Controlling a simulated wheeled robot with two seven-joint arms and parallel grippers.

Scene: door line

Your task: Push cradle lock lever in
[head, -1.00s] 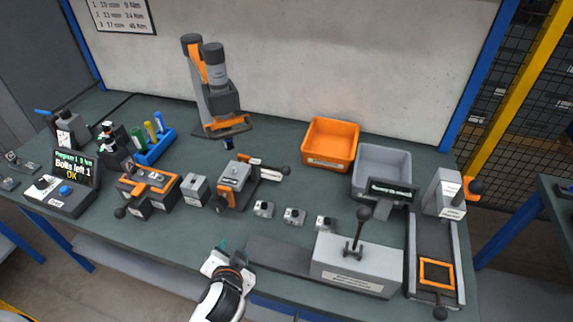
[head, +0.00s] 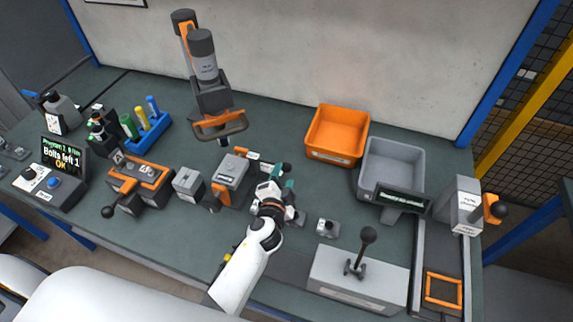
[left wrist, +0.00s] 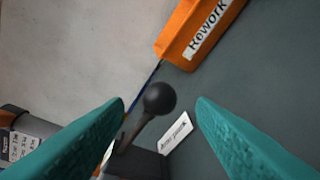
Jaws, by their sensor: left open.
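The cradle (head: 221,196) stands mid-bench, with a grey block (head: 233,170) seated in it. Its lock lever, with a white-labelled arm and a dark ball knob (head: 284,168), sticks out to the right of the cradle. My left gripper (head: 281,174) is at the knob end of the lever and hides part of it. In the left wrist view the teal fingers (left wrist: 159,120) are open, and the black ball knob (left wrist: 159,98) shows in the gap between them, apart from both. A small white label (left wrist: 175,133) lies beside the knob. My right gripper is not in view.
An orange bin (head: 337,136) and a grey bin (head: 391,168) stand behind to the right. A grey fixture with a ball lever (head: 360,278) is at the front right. The tool on its stand (head: 208,95) rises behind the cradle.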

